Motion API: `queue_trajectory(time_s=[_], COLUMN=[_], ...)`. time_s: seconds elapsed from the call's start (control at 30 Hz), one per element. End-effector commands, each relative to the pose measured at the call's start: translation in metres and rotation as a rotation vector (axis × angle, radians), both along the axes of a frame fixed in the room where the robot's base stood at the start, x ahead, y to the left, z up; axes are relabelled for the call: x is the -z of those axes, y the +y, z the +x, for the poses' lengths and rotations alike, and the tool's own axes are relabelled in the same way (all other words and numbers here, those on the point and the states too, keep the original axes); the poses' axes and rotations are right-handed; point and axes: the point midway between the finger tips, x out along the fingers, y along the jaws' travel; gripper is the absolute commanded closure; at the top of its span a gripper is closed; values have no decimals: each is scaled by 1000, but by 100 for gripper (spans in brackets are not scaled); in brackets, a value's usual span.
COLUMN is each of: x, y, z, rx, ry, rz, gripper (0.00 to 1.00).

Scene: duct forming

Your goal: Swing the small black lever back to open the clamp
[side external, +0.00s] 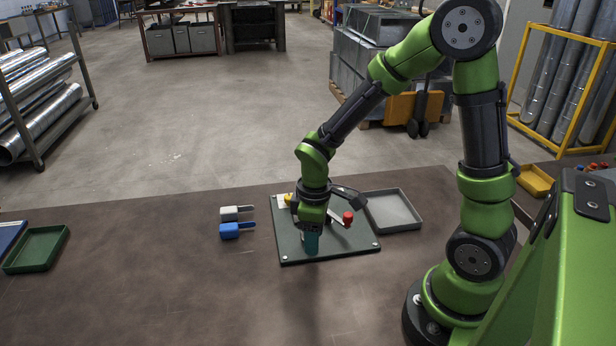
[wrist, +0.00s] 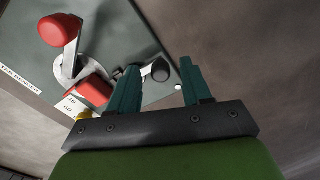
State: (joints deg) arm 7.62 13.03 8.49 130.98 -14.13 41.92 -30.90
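The small black lever (wrist: 158,71) shows in the wrist view as a round black knob on a short metal arm. It appears in the gap between my fingers, nearer the left one, which hides part of its arm. My gripper (wrist: 160,68) has two teal fingers spread wide, with clear space around the knob. In the side view my gripper (side external: 311,243) points down over the dark green plate (side external: 345,251), and the black lever cannot be made out there. A red-knobbed lever (wrist: 61,30) and a red block (wrist: 92,92) sit left of my fingers in the wrist view.
A grey tray (side external: 393,211) stands right of the plate. A grey-white block (side external: 236,213) and a blue block (side external: 236,230), each with a prong, lie left of it. A green tray (side external: 36,249) is at far left. The table's front left is clear.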

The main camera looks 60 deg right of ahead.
Motion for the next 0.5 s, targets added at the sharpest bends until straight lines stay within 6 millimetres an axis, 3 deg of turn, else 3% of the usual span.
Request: queue_trajectory(time_s=[0.27,0.5], x=[-8,-57], y=[0,0], z=[1,2], rx=[0,1], ry=[-3,-10], rz=[-1,0], gripper=[51,51])
